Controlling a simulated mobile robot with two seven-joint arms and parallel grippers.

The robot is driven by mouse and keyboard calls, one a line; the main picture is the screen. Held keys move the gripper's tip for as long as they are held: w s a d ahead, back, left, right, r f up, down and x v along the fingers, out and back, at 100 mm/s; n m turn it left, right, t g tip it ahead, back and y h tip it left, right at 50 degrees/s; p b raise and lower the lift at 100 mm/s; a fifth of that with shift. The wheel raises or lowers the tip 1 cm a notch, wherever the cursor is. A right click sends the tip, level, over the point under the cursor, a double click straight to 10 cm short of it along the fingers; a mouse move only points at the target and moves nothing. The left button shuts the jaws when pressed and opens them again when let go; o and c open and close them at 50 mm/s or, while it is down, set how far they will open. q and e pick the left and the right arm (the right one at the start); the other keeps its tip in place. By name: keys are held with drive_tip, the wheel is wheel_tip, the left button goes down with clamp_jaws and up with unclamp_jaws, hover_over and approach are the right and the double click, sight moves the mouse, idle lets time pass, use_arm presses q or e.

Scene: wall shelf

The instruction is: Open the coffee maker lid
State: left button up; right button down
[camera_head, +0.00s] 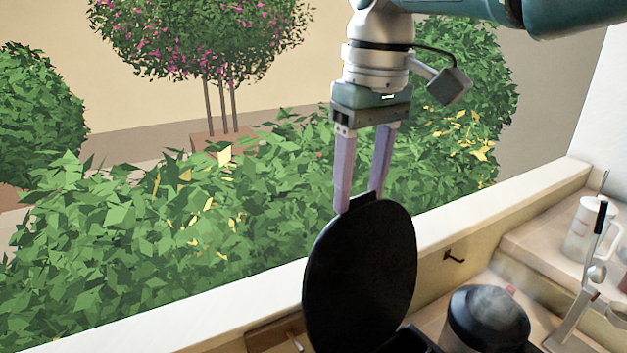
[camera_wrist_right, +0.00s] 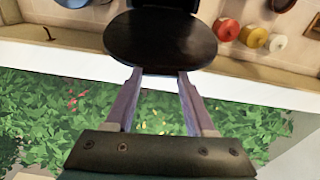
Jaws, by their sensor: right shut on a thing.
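The coffee maker lid (camera_head: 362,275) is a round black disc standing raised, close to upright, in the head view. It also shows in the right wrist view (camera_wrist_right: 160,42) as a dark oval beyond the fingertips. My right gripper (camera_head: 358,202) comes down from above and is shut on the tab at the lid's top edge, with its purple fingers on either side. In the wrist view the fingertips (camera_wrist_right: 160,74) meet the lid's near edge. The coffee maker body (camera_head: 412,340) shows only as a dark part at the bottom edge; the rest is out of frame. My left gripper is not in view.
A dark, round-topped container (camera_head: 487,318) stands right of the lid. A white measuring jug (camera_head: 583,230) and a metal utensil (camera_head: 575,315) are farther right. A pale ledge (camera_head: 455,215) runs behind the lid, with green bushes (camera_head: 130,270) beyond it.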

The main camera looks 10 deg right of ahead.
drive_tip(key=shift+w+r, duration=0.1)
drive_tip(key=shift+c, duration=2.4)
unclamp_jaws()
drive_tip(key=shift+o, duration=1.2)
drive_tip(key=shift+r, duration=0.35)
wheel_tip(320, 180, up, 2)
drive_tip(key=shift+r+p, duration=0.1)
drive_tip(key=shift+p, duration=0.3)
drive_tip(key=r+b, duration=0.1)
drive_tip(key=r, duration=0.1)
drive_tip(key=r+b, duration=0.1)
drive_tip(key=r, duration=0.1)
drive_tip(key=r+b, duration=0.1)
drive_tip(key=shift+s+d+r+b, duration=0.1)
drive_tip(key=shift+s+r+b, duration=0.2)
drive_tip(key=shift+s+r, duration=0.1)
drive_tip(key=shift+r, duration=0.6)
